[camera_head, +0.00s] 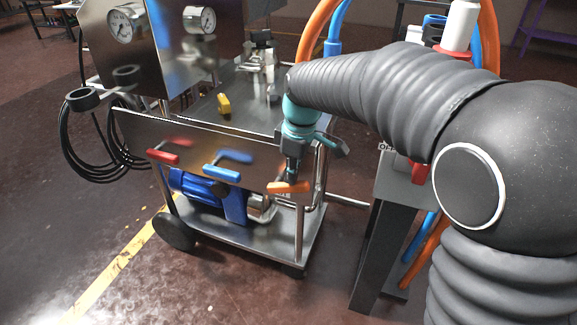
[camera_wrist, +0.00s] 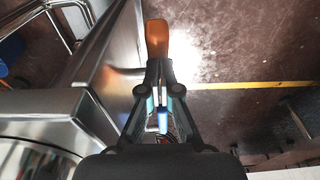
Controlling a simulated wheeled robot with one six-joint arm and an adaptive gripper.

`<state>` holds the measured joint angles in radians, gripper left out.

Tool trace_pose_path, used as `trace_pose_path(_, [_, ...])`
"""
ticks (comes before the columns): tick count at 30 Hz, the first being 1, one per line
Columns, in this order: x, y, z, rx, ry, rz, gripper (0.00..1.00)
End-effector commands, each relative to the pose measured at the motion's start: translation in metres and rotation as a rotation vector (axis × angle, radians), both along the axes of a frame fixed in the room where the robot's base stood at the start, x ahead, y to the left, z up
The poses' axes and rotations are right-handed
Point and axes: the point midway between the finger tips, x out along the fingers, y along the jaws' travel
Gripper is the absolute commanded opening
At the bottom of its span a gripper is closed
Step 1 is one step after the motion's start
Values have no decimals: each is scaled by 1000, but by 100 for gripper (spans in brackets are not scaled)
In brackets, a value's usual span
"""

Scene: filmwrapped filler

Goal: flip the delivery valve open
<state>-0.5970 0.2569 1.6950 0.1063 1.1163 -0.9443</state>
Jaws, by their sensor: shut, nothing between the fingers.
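A steel cart carries a front panel (camera_head: 215,150) with a red lever (camera_head: 163,156), a blue lever (camera_head: 221,174) and an orange lever (camera_head: 287,187), all lying roughly level. I cannot read which is the delivery valve. My gripper (camera_head: 291,174) points down at the panel's right end, just at the orange lever. In the wrist view my gripper (camera_wrist: 159,64) is shut and empty, with the orange lever (camera_wrist: 157,38) just beyond its tips. Whether they touch is unclear. The lever's pivot is hidden.
Pressure gauges (camera_head: 124,26) stand above the cart deck, which holds a small yellow part (camera_head: 224,104). A blue pump (camera_head: 207,196) sits below. A grey post (camera_head: 378,235) with hoses stands right of the cart. Floor at left is open.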

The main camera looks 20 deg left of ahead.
Motion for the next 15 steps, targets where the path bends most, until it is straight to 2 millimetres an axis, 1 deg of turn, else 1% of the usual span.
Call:
trace_pose_path(8, [0,0,0,0,0,0,0])
trace_pose_path(12, [-1,-7,-6,-1,1,-1,0])
trace_pose_path(15, [0,-7,-6,0,0,0,0])
